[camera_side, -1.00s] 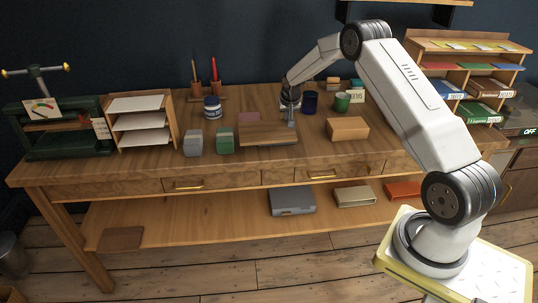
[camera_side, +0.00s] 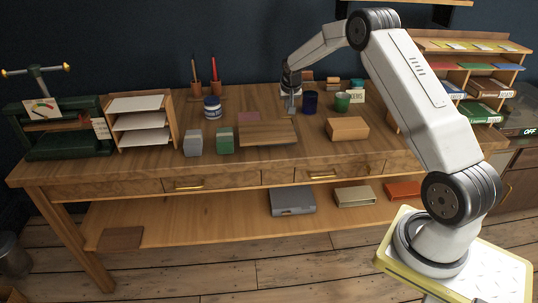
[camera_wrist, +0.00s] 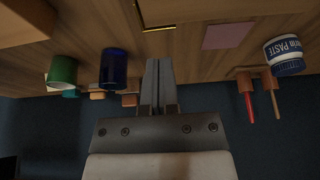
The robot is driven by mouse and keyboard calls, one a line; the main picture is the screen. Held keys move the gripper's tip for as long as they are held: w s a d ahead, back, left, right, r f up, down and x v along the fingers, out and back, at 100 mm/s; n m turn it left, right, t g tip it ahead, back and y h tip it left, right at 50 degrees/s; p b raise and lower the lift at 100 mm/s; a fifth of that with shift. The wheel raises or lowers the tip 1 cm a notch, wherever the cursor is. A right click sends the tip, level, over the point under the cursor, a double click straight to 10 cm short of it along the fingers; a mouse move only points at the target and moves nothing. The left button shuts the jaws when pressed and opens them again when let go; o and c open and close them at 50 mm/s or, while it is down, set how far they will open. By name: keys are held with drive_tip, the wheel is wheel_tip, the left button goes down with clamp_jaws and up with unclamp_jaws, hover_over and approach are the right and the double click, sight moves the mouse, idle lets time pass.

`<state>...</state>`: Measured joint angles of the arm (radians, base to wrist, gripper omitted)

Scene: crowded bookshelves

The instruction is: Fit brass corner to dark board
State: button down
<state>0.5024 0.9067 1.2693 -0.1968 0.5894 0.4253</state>
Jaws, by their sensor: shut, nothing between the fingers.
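The dark board (camera_side: 268,132) lies flat on the bench near its middle. In the wrist view, one corner of the board (camera_wrist: 195,9) shows at the top edge. A thin brass-yellow edging, likely the brass corner (camera_wrist: 158,28), lies along that corner of the board; I cannot tell how fully it is seated. It is too small to make out in the side view. My gripper (camera_side: 291,110) is shut and empty, just behind the board's back right corner and apart from it. Its closed fingers (camera_wrist: 158,64) show in the wrist view.
A blue cup (camera_side: 310,102) stands close right of my gripper, with a green cup (camera_side: 342,103) beyond. A tan box (camera_side: 347,128) sits right of the board. A pink square (camera_side: 249,116) and paste jar (camera_side: 212,108) are left. Grey (camera_side: 193,143) and green (camera_side: 225,141) blocks stand front left.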

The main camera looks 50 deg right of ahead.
drive_tip(key=shift+r, duration=1.1)
drive_tip(key=shift+a+r, duration=0.1)
drive_tip(key=shift+a, duration=0.4)
drive_tip(key=s+a+r+n+y, duration=0.1)
drive_tip(key=s+a+n, duration=0.1)
drive_tip(key=s+a, duration=0.45)
drive_tip(key=s+a+r+n+y, duration=0.15)
drive_tip(key=s+a, duration=0.25)
drive_tip(key=a, duration=0.6)
drive_tip(key=s+a+n, duration=0.3)
drive_tip(key=s+a, duration=0.2)
drive_tip(key=a, duration=0.4)
drive_tip(key=s+a+n, duration=0.1)
drive_tip(key=s+a, duration=0.1)
drive_tip(key=s, duration=0.3)
drive_tip(key=s+a+f+n, duration=0.1)
drive_tip(key=s+a, duration=0.2)
drive_tip(key=s, duration=0.2)
drive_tip(key=shift+s+a+f+g+y, duration=0.2)
drive_tip(key=shift+s+a+g+y, duration=0.1)
drive_tip(key=shift+s+y, duration=0.1)
drive_tip(key=shift+n, duration=0.25)
